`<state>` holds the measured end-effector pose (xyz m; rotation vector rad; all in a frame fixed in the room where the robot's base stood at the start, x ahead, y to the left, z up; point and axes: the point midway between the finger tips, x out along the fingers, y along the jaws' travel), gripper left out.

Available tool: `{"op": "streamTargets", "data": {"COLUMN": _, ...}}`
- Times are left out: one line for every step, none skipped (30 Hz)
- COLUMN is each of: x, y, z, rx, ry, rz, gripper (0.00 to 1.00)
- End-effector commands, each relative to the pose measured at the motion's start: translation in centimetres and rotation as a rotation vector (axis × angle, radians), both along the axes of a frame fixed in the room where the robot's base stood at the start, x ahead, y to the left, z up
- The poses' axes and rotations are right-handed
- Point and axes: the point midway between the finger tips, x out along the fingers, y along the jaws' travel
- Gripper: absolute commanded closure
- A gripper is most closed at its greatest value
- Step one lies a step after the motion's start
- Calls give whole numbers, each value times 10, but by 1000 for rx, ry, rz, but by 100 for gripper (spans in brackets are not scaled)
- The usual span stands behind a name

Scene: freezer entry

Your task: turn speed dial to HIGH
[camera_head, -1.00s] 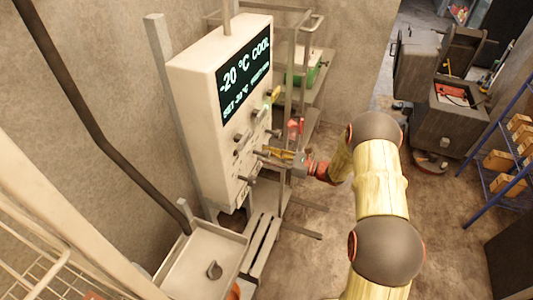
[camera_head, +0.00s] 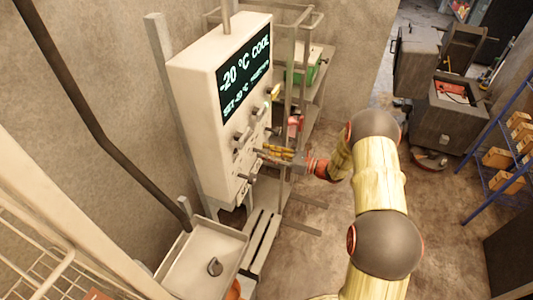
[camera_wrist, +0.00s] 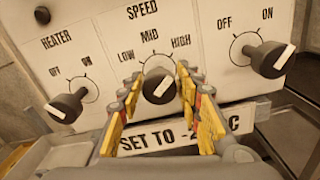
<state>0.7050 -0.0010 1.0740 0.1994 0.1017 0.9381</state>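The speed dial (camera_wrist: 158,87) is a dark round knob with a white pointer stripe, under the word SPEED on the white control panel (camera_head: 205,110). LOW, MID and HIGH are printed around it. The stripe slants toward the upper right in the wrist view; I cannot tell its exact mark. My gripper (camera_wrist: 158,84) has yellow-padded fingers on both sides of the dial, seemingly with small gaps, so it looks open around it. In the head view my gripper (camera_head: 266,153) is at the panel's front, and the speed dial is hard to make out there.
The heater dial (camera_wrist: 67,104) is at lower left and another OFF/ON dial (camera_wrist: 268,60) at right. A SET TO label (camera_wrist: 160,143) is partly covered by my fingers. A metal sink (camera_head: 205,250) stands below left.

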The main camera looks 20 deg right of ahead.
Motion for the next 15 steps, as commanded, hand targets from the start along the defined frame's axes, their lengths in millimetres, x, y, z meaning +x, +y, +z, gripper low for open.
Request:
{"op": "streamTargets", "data": {"x": 0, "y": 0, "z": 0, "rx": 0, "ry": 0, "rz": 0, "gripper": 60}}
{"op": "streamTargets", "data": {"x": 0, "y": 0, "z": 0, "rx": 0, "ry": 0, "rz": 0, "gripper": 59}}
{"op": "streamTargets", "data": {"x": 0, "y": 0, "z": 0, "rx": -1, "ry": -1, "rz": 0, "gripper": 56}}
{"op": "streamTargets", "data": {"x": 0, "y": 0, "z": 0, "rx": -1, "ry": -1, "rz": 0, "gripper": 55}}
{"op": "streamTargets", "data": {"x": 0, "y": 0, "z": 0, "rx": -1, "ry": -1, "rz": 0, "gripper": 53}}
{"op": "streamTargets", "data": {"x": 0, "y": 0, "z": 0, "rx": -1, "ry": -1, "rz": 0, "gripper": 51}}
{"op": "streamTargets", "data": {"x": 0, "y": 0, "z": 0, "rx": -1, "ry": -1, "rz": 0, "gripper": 51}}
{"op": "streamTargets", "data": {"x": 0, "y": 0, "z": 0, "rx": -1, "ry": -1, "rz": 0, "gripper": 51}}
{"op": "streamTargets", "data": {"x": 0, "y": 0, "z": 0, "rx": -1, "ry": -1, "rz": 0, "gripper": 51}}
{"op": "streamTargets", "data": {"x": 0, "y": 0, "z": 0, "rx": -1, "ry": -1, "rz": 0, "gripper": 51}}
{"op": "streamTargets", "data": {"x": 0, "y": 0, "z": 0, "rx": -1, "ry": -1, "rz": 0, "gripper": 51}}
{"op": "streamTargets", "data": {"x": 0, "y": 0, "z": 0, "rx": -1, "ry": -1, "rz": 0, "gripper": 51}}
{"op": "streamTargets", "data": {"x": 0, "y": 0, "z": 0, "rx": 0, "ry": -1, "rz": 1, "gripper": 51}}
{"op": "streamTargets", "data": {"x": 0, "y": 0, "z": 0, "rx": -1, "ry": -1, "rz": 0, "gripper": 51}}
{"op": "streamTargets", "data": {"x": -1, "y": -1, "z": 0, "rx": -1, "ry": -1, "rz": 0, "gripper": 51}}
